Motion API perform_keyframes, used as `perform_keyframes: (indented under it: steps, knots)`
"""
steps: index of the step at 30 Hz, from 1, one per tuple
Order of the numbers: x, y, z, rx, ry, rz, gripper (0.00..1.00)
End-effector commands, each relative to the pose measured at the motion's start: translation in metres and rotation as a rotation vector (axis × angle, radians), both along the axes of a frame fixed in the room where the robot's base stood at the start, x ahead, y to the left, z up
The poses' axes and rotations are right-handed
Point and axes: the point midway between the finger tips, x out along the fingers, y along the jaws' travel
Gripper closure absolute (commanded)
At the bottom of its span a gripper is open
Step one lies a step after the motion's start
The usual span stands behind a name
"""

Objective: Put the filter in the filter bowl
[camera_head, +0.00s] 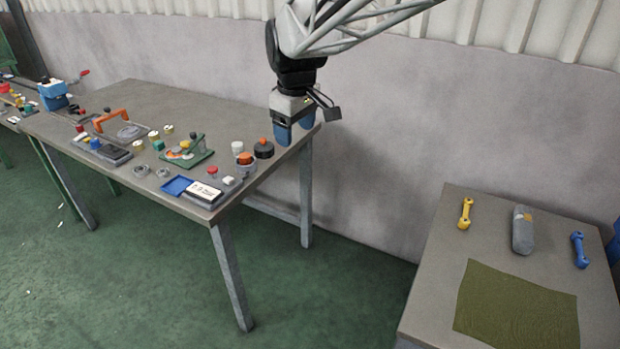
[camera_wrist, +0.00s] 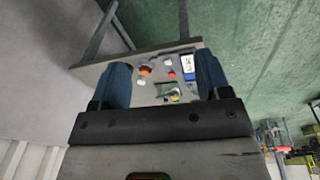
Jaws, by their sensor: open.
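My gripper (camera_head: 295,127) hangs above the right end of the long workbench, open, with nothing between its blue fingers; the wrist view shows it too (camera_wrist: 163,72). I cannot tell for sure which part is the filter and which is the filter bowl. Close to the gripper, lower on the bench, are a black round part with an orange knob (camera_head: 263,149), a white cup-like part (camera_head: 238,147) and an orange round part (camera_head: 245,158). In the wrist view an orange round part (camera_wrist: 144,71) lies between the fingers' outlines, well beyond them.
The long bench (camera_head: 180,95) also holds a green-based fixture (camera_head: 187,152), a blue-lidded box (camera_head: 178,186) and several small parts. Its back half is mostly clear. A separate table (camera_head: 430,290) at right holds yellow (camera_head: 465,213) and blue (camera_head: 579,250) tools, a grey cylinder (camera_head: 522,232) and an olive mat (camera_head: 515,305).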

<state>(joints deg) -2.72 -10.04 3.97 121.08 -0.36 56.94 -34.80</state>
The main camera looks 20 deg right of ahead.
Motion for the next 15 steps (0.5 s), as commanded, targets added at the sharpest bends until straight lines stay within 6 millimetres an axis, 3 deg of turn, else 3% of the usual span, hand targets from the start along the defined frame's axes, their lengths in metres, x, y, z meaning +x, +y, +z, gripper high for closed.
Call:
perform_keyframes:
  steps: [15]
  knots:
    - [-0.141,-0.019,-0.015,0.05,-0.048,-0.333,0.3]
